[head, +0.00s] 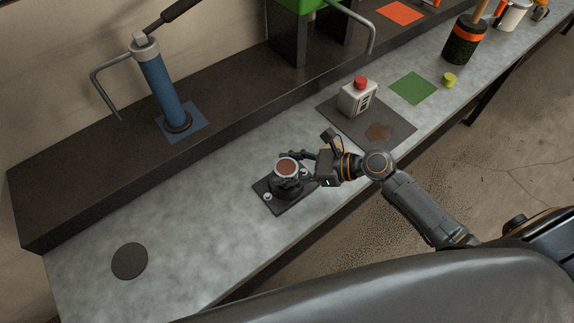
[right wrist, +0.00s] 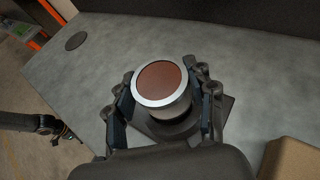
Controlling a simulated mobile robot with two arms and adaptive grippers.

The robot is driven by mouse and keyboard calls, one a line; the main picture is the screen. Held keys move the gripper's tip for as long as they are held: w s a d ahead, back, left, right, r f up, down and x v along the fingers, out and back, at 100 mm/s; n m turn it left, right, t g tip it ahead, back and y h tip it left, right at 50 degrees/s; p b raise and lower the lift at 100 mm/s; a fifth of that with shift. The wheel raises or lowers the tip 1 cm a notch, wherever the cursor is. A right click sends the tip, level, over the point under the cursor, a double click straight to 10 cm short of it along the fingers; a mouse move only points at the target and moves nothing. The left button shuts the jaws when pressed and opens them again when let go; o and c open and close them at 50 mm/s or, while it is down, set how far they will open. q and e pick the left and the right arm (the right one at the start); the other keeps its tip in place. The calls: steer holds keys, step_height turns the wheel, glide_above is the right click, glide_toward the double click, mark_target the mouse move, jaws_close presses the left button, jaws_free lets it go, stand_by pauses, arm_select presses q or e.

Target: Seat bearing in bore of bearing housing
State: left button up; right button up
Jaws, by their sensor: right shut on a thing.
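The bearing (head: 287,167), a pale metal ring with a reddish-brown face, is at the top of the dark bearing housing (head: 287,187). My right gripper (head: 296,161) is shut on the bearing from the right. In the right wrist view the bearing (right wrist: 161,83) sits between the two fingers, its face turned up, with the housing (right wrist: 176,127) below. The bearing hides the bore, so I cannot tell how deep it sits. A dark jointed part, probably my left arm with its gripper (right wrist: 62,130), shows at the left edge of the right wrist view; its fingers are unclear.
The housing's dark base plate (head: 270,196) lies on the grey bench. A blue press-like tool (head: 163,88) stands on the raised back shelf. A flat black disc (head: 130,261) lies front left, with clear bench between.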

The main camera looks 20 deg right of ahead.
steer(key=shift+r, duration=0.1)
stand_by(0.6)
steer(key=shift+p, duration=0.4)
stand_by(0.3)
steer(key=shift+p, duration=0.55)
stand_by(0.5)
steer(key=shift+f, duration=0.8)
stand_by(0.3)
steer(key=shift+s+r, duration=0.1)
steer(key=shift+r+p, duration=0.25)
steer(key=shift+p, duration=0.2)
